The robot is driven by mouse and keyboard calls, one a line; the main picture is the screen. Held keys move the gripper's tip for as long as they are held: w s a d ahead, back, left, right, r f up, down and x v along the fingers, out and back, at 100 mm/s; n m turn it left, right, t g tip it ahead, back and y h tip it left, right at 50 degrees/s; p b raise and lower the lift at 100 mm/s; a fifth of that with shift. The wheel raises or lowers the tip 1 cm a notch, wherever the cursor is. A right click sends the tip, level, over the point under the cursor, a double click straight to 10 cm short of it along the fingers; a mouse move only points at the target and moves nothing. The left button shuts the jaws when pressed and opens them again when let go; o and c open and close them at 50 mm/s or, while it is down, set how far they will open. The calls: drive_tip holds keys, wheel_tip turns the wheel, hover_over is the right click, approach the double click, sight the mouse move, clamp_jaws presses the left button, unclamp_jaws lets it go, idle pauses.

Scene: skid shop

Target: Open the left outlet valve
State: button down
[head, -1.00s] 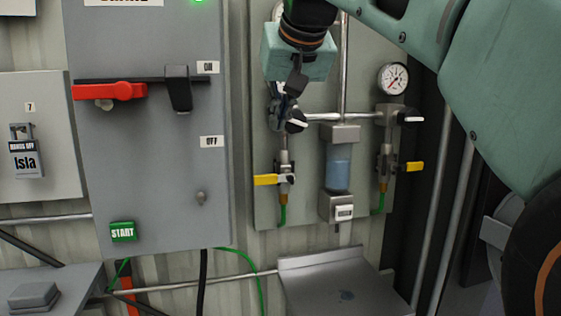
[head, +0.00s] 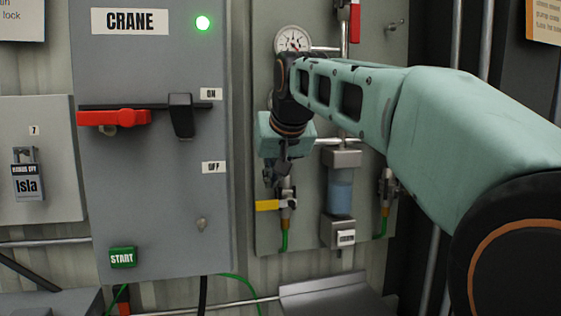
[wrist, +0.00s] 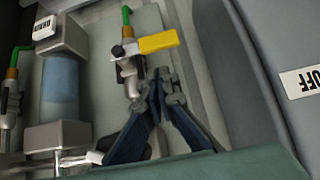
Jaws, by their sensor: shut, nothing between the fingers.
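The left outlet valve has a yellow lever (head: 267,205) standing level and pointing left, on a vertical fitting with a green hose below. In the wrist view, which is upside down, the yellow lever (wrist: 158,42) points right from the metal valve body (wrist: 131,78). My gripper (head: 277,178) is just above the lever in the head view, with its housing hiding the upper fitting. In the wrist view my gripper (wrist: 166,80) has its fingertips together, near the valve body and apart from the lever in the picture. Whether they touch the fitting cannot be told.
A blue sight glass (head: 340,192) stands right of the valve. The right outlet fitting (head: 387,190) is partly hidden behind my arm. A grey crane box (head: 150,200) with a red handle (head: 113,118) is close on the left. A metal tray (head: 325,294) is below.

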sight(277, 204)
drive_tip(key=f, duration=0.2)
drive_tip(key=shift+s+f, duration=0.2)
drive_tip(key=shift+f, duration=0.1)
drive_tip(key=shift+f, duration=0.1)
idle(0.4)
drive_tip(key=shift+a+b, duration=0.1)
drive_tip(key=shift+b, duration=0.25)
drive_tip(key=shift+f+h, duration=0.1)
drive_tip(key=shift+h, duration=0.2)
